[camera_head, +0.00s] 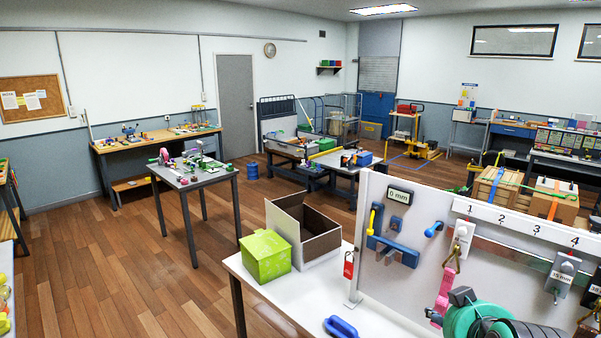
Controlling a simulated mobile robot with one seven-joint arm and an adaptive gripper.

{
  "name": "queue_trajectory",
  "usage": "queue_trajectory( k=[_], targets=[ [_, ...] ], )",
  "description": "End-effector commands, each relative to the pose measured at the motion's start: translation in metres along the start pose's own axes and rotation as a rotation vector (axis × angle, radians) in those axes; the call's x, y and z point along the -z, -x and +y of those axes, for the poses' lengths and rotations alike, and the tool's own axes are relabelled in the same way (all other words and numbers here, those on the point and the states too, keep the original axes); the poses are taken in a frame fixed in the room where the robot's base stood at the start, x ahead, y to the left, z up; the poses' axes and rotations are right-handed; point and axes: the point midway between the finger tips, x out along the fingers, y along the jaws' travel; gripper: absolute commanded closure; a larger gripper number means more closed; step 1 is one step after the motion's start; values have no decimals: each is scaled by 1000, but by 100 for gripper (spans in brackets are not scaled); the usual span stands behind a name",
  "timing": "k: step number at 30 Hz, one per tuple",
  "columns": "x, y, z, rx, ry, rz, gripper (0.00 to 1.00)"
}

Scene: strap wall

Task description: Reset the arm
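A green and black rounded assembly (478,318) sits at the bottom right edge, in front of the strap board. It may be my arm's end, with small black parts at its left side that could be fingers. I cannot tell whether they are open or shut, and nothing is clearly held there. The white strap board (400,275) stands upright behind it, with numbered positions 1 to 4. A pink strap (443,290) hangs close behind the black parts; whether they touch is unclear.
The white bench (270,289) carries a green box (265,256), an open cardboard box (318,243) and a blue carabiner-like loop (340,327). A blue holder (393,249) and grey tagged blocks (562,275) hang on the board. Wooden floor (110,262) is clear at left.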

Motion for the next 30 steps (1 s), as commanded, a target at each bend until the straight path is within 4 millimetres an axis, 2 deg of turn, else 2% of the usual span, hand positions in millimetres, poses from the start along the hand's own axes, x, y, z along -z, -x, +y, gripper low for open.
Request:
queue_trajectory(
  k=[1, 6, 10, 15, 21, 30],
  targets=[
    [-8, 10, -13, 24, 21, -38, 62],
    [-43, 47, -43, 82, 89, -189, 62],
    [-69, 77, -56, 109, 137, -293, 62],
    [-94, 108, -62, 123, 184, -392, 62],
    [-105, 122, -62, 124, 205, -439, 62],
    [-106, 123, -62, 124, 205, -440, 62]
  ],
)
